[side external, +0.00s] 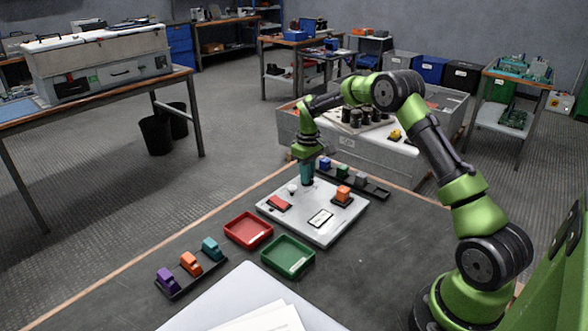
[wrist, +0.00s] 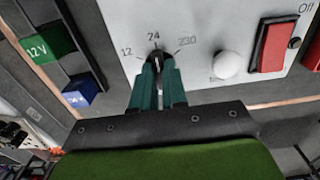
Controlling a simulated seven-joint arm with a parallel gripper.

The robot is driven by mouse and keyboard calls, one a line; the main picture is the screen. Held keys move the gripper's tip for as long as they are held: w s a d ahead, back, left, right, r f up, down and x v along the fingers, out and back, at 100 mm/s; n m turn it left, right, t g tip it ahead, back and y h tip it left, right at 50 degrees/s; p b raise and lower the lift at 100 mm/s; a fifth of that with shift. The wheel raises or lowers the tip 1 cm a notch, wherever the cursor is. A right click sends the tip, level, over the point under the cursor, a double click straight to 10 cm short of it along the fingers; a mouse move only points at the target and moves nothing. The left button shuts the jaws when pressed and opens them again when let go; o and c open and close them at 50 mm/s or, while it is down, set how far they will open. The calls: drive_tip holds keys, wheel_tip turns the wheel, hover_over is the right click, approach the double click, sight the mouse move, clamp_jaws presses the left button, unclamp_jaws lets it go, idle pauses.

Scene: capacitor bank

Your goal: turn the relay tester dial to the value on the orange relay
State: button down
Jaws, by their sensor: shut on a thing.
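The relay tester (side external: 345,222) is a light grey panel on the dark bench. My gripper (side external: 307,180) points down at its far edge. In the wrist view my gripper (wrist: 158,72) has its teal fingers shut on the small black dial (wrist: 156,57), hiding much of it. The marks 12, 24 and 230 surround the dial, and its white pointer line appears to face 24. An orange relay (side external: 343,192) sits in a black socket on the tester. Another orange relay (side external: 190,263) stands in the front rack. Their values are not readable here.
The tester has a red switch (wrist: 273,46) and a white lamp (wrist: 227,65). Red (side external: 230,240) and green (side external: 268,261) trays lie nearby.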

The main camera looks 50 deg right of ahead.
drive_tip(key=shift+r, duration=0.1)
drive_tip(key=c, duration=1.2)
unclamp_jaws()
drive_tip(key=shift+o, duration=0.2)
wheel_tip(320, 180, up, 17)
drive_tip(key=s+a+r+m+t+y, duration=0.1)
drive_tip(key=s+a+r+m+t, duration=0.1)
drive_tip(key=s+a, duration=0.9)
drive_tip(key=s+a+r+m+t+y, duration=0.1)
drive_tip(key=s+a+t, duration=0.4)
drive_tip(key=s+a, duration=0.6)
drive_tip(key=s+r+m, duration=0.1)
drive_tip(key=s, duration=0.4)
drive_tip(key=shift+r, duration=0.25)
